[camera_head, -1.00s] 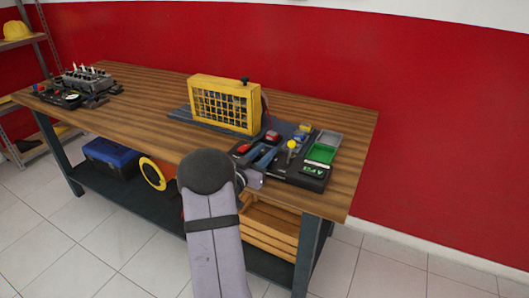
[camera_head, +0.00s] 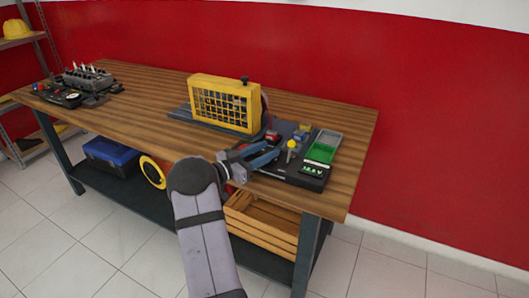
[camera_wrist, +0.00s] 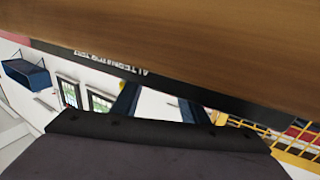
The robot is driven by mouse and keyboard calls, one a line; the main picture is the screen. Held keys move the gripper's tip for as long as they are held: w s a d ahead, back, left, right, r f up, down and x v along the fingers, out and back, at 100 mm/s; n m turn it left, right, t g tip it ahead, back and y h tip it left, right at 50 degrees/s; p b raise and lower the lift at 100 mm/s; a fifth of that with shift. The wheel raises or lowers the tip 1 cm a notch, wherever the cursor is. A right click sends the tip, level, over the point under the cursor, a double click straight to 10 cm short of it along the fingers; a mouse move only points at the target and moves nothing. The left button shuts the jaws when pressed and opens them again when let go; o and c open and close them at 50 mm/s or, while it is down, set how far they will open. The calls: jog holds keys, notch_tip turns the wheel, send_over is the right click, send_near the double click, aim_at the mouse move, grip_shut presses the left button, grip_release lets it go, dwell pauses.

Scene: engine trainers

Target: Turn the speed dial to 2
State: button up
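The trainer board (camera_head: 310,180), a dark panel with small controls, lies at the right front of the workbench. A yellow-topped knob or lever (camera_head: 291,146) stands on it, with a red part (camera_head: 272,136) to its left. I cannot make out which control is the speed dial, or any numbers on it; my gripper hides part of the board's left side. My gripper (camera_head: 276,151) has blue fingers reaching over that left side. In the wrist view the fingers (camera_wrist: 158,108) are apart with nothing seen between them. Contact with the board cannot be told.
A green tray (camera_head: 322,150) and a lit display (camera_head: 313,170) are at the board's right. The wooden workbench (camera_head: 140,125) is clear in the middle; an engine model (camera_head: 85,78) stands far left.

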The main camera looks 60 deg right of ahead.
jog(key=shift+f, duration=0.1)
jog(key=shift+w+a, duration=0.3)
jog(key=shift+a, duration=0.25)
jog(key=shift+b+v, duration=0.55)
jog(key=shift+v, duration=2.5)
notch_tip(320, 180, up, 11)
jog(key=s+m+y+p, duration=0.1)
jog(key=s+m+p, duration=0.1)
jog(key=p, duration=0.8)
jog(key=n+t+y, duration=0.1)
jog(key=t+y, duration=0.1)
jog(key=y, duration=0.1)
send_over(246, 160)
jog(key=s+a, duration=0.1)
jog(key=a, duration=0.2)
notch_tip(246, 160, down, 7)
jog(key=shift+s+a+f+b, duration=0.1)
jog(key=shift+a+b, duration=0.05)
jog(key=shift+b, duration=0.25)
jog(key=shift+w+f+n, duration=0.2)
jog(key=shift+n, duration=0.2)
jog(key=shift+s, duration=0.1)
jog(key=shift+p+x, duration=0.55)
jog(key=shift+x, duration=3.15)
